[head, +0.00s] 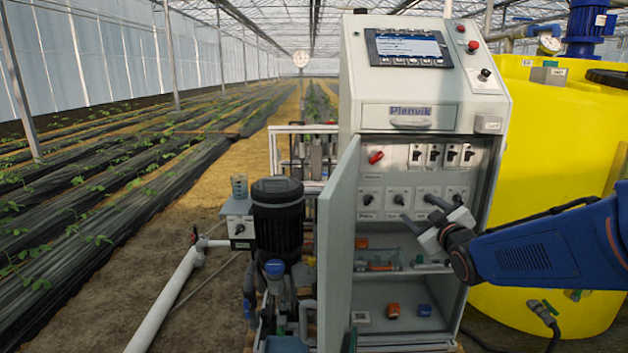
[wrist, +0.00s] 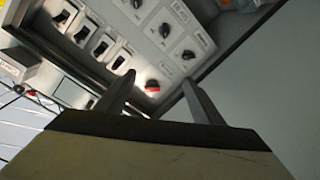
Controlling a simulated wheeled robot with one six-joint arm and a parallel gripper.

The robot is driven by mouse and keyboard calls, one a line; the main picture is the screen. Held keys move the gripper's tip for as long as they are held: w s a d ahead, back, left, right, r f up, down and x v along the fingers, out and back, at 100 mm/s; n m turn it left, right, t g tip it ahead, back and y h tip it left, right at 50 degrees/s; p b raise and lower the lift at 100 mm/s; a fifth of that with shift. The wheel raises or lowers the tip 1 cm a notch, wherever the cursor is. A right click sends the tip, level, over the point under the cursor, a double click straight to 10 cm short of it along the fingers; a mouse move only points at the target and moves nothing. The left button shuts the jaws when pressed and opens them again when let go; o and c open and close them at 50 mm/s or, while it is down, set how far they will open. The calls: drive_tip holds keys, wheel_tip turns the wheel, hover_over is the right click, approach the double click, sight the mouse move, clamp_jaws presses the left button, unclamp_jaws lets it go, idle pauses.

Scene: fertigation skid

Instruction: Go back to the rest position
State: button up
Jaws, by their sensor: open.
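My gripper (head: 430,222) is open and empty. It is in front of the open control cabinet (head: 348,110), near the lower row of black rotary switches (head: 398,199). My blue arm reaches in from the right of the head view. In the wrist view, the two fingers of my gripper (wrist: 156,98) are spread apart and point toward the switch panel. A red rotary switch (wrist: 152,86) shows between them, and it also shows at the upper left of the panel in the head view (head: 376,157). I cannot tell whether the fingers touch any switch.
The cabinet door (head: 338,250) stands open on the left side of the cabinet. A yellow tank (head: 540,130) is close on the right, behind my arm. A pump (head: 278,215) and a white pipe (head: 165,300) stand at the left. Small blocks (head: 393,310) lie on the lower shelf.

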drive_tip(key=s+f+m+g, duration=0.2)
drive_tip(key=s+f+g, duration=0.1)
drive_tip(key=s, duration=0.9)
drive_tip(key=s+f+m+g+h, duration=0.1)
drive_tip(key=s+f+m+g, duration=0.2)
drive_tip(key=s, duration=0.9)
drive_tip(key=s+f+m+g, duration=0.3)
drive_tip(key=s+f+g, duration=0.2)
drive_tip(key=s, duration=0.7)
drive_tip(key=shift+s+a+g, duration=0.15)
drive_tip(key=shift+a+g, duration=0.2)
drive_tip(key=shift+g, duration=0.25)
drive_tip(key=shift+f, duration=0.1)
